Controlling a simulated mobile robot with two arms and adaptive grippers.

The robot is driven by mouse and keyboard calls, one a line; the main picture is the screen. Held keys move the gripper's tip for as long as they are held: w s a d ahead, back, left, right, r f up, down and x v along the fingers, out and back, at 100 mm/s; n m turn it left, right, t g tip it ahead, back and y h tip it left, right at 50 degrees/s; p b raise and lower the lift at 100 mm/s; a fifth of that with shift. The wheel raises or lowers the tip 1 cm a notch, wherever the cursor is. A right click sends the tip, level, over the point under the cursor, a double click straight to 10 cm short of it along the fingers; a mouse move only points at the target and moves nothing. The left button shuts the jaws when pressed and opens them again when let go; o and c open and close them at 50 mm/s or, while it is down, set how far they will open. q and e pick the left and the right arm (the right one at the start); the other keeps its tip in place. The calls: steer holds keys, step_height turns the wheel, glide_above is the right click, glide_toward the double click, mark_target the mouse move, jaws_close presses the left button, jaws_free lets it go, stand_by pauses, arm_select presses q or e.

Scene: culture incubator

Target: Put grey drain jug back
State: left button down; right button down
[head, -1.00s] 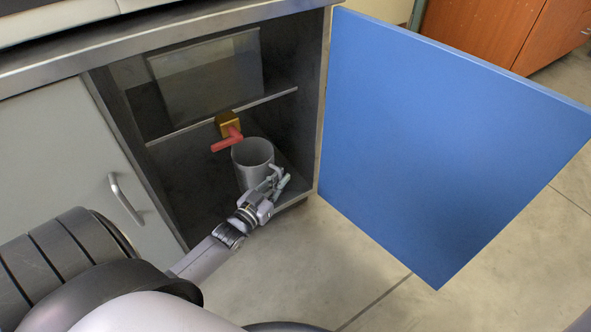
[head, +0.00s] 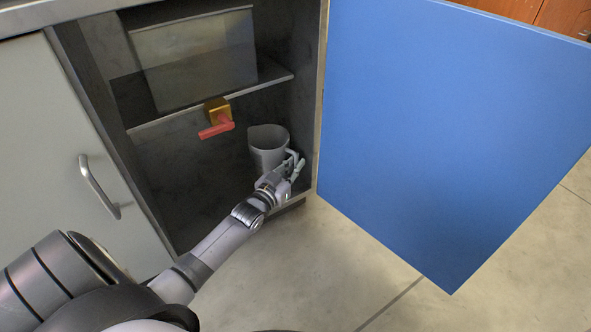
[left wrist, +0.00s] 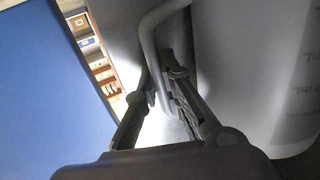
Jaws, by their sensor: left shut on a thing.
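The grey drain jug (head: 267,150) is inside the open cabinet at the right, below and to the right of the red-handled valve (head: 216,125). Its open top faces up and it looks upright. My left gripper (head: 293,168) is at the jug's right front side, shut on the handle. In the left wrist view the fingers (left wrist: 160,95) close around the jug's handle (left wrist: 152,45), and the jug's wall (left wrist: 240,75) with faint markings fills the right side. The jug's base is partly hidden by my gripper. My right gripper is not in view.
The blue cabinet door (head: 450,130) stands open on the right. A shelf (head: 215,100) crosses the cabinet above the jug. A closed grey door with a handle (head: 98,187) is at the left. The cabinet floor left of the jug is clear.

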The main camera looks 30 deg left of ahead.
arm_select(q)
steer(key=shift+r, duration=0.15)
steer(key=c, duration=2)
jaws_free()
steer(key=s+p, duration=0.7)
steer(key=s, duration=0.5)
steer(key=shift+d, duration=0.15)
